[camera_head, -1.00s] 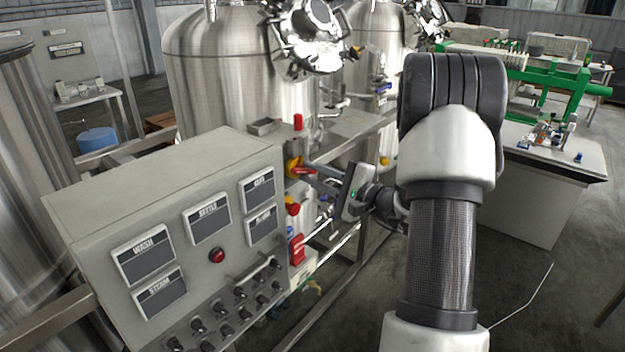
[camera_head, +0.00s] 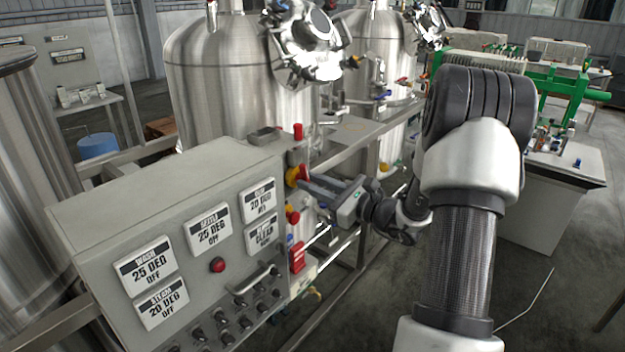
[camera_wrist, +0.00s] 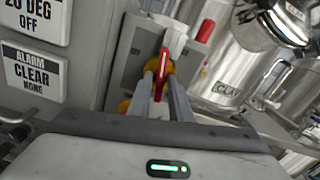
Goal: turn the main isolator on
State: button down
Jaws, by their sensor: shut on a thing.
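The main isolator (camera_head: 293,177) is a red handle on a yellow round base, on the right-hand side of the grey control cabinet (camera_head: 160,185). In the wrist view its red handle (camera_wrist: 163,70) stands between the two grey fingers, with a pale line along it. My gripper (camera_head: 304,180) reaches it from the right and is shut on the handle; it also shows in the wrist view (camera_wrist: 161,82). The fingers hide part of the yellow base. The cabinet displays, such as the wash display (camera_head: 147,265), are lit and show readings and "OFF"; the alarm display (camera_wrist: 31,72) reads "CLEAR NONE".
A red and yellow button (camera_head: 291,214) and a red box-shaped part (camera_head: 297,256) sit below the isolator. A red lamp (camera_head: 298,131) stands above it. A steel tank (camera_head: 235,75) stands behind the cabinet. Pipes and frame rails run close behind my gripper.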

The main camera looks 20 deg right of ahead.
jog(key=shift+m+p, duration=0.6)
jog(key=shift+m, duration=0.6)
jog(key=c, duration=1.8)
grip_release()
jog(key=shift+s, duration=0.1)
jog(key=b+v, duration=0.1)
jog(key=v, duration=1.6)
jog(key=shift+s+d, duration=0.1)
jog(key=shift+s, duration=0.05)
